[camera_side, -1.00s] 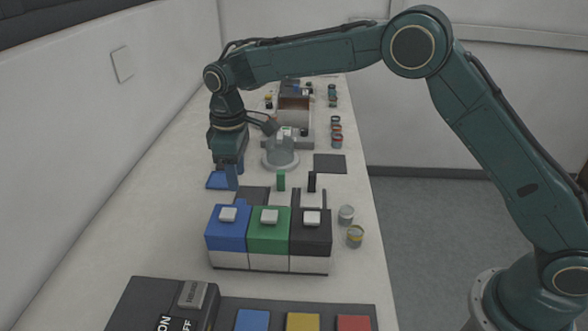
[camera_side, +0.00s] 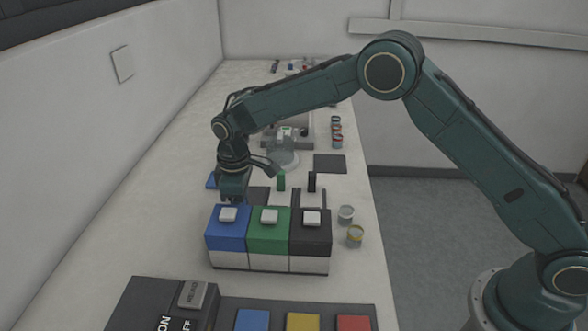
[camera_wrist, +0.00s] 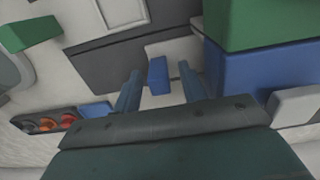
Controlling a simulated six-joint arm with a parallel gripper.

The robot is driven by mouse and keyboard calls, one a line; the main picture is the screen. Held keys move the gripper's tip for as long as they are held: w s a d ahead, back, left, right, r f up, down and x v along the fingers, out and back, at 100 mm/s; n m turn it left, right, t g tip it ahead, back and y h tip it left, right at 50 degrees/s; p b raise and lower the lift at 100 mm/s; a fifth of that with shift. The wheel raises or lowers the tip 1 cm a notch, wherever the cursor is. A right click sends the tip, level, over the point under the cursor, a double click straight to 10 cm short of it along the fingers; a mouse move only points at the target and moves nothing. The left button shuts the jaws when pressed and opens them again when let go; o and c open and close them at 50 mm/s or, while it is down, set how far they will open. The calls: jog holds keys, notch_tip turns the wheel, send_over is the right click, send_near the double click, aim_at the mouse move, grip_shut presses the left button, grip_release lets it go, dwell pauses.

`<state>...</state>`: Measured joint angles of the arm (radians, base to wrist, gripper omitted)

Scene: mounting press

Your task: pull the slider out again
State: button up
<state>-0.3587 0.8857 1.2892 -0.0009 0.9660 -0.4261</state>
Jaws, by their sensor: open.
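The press (camera_side: 228,235) has blue, green and black blocks side by side with white buttons on top. In the wrist view a small upright blue slider handle (camera_wrist: 157,76) stands between the two blue fingers of my gripper (camera_wrist: 161,70), with a gap on each side. My gripper is open and holds nothing. In the side view it sits low behind the blue block (camera_side: 234,190), and its fingertips and the blue handle are hidden there. The green handle (camera_side: 281,180) and black handle (camera_side: 312,182) stand behind their own blocks.
Small cans (camera_side: 346,214) stand right of the black block. A control box (camera_side: 160,305) and a coloured pad row (camera_side: 303,321) lie in front. A blue pad (camera_side: 211,181) lies behind my gripper. A dark mat (camera_side: 330,164) is at the back right.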

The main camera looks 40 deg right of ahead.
jog(key=shift+c, duration=0.2)
grip_shut()
jog(key=w+d, duration=0.8)
jog(key=shift+w+d, duration=0.3)
jog(key=shift+r, duration=0.1)
jog(key=shift+c, duration=0.2)
grip_release()
jog(key=shift+d, duration=0.1)
jog(key=shift+o, duration=0.4)
